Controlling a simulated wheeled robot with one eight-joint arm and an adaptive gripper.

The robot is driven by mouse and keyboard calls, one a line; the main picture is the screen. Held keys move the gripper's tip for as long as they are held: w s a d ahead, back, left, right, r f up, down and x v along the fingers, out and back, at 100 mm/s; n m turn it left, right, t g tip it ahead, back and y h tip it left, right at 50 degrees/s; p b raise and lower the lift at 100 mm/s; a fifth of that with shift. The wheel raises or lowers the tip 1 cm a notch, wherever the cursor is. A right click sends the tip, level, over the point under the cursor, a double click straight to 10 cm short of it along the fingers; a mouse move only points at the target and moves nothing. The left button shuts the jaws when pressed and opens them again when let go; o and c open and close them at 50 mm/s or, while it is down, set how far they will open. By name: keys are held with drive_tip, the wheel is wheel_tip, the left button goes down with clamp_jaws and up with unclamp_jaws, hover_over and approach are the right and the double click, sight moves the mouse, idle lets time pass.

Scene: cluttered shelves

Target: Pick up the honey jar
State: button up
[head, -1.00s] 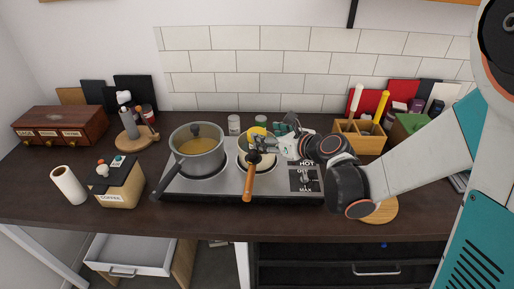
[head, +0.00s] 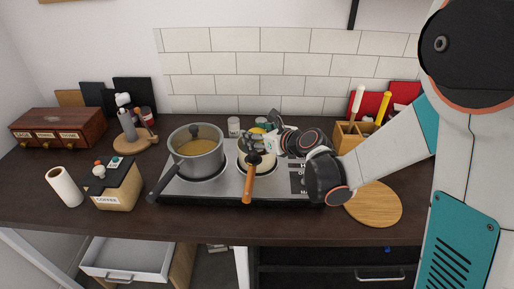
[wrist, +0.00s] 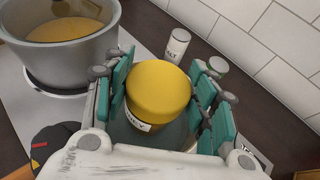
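The honey jar has a yellow lid (wrist: 159,90) and a white label partly reading "NEY" in the wrist view. In the head view only a bit of its yellow top (head: 257,131) shows, behind the pan area and beside my gripper (head: 268,135). In the wrist view my gripper (wrist: 163,88) has its teal-padded fingers apart, one on each side of the jar. The left pad is close to the jar, and a narrow gap shows at the right. The jar's base is hidden, so I cannot tell what it rests on.
A grey pot (head: 197,152) with yellowish contents stands left on the stove. A pan with a wooden handle (head: 249,185) is right of it. Small jars (head: 234,127) stand behind the stove near the tiled wall. A round wooden board (head: 373,203) lies at right.

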clamp_jaws()
drive_tip(key=shift+r, duration=0.2)
wheel_tip(320, 180, up, 19)
drive_tip(key=p, duration=0.7)
drive_tip(key=shift+r, duration=0.2)
idle(0.9)
drive_tip(key=shift+r, duration=0.1)
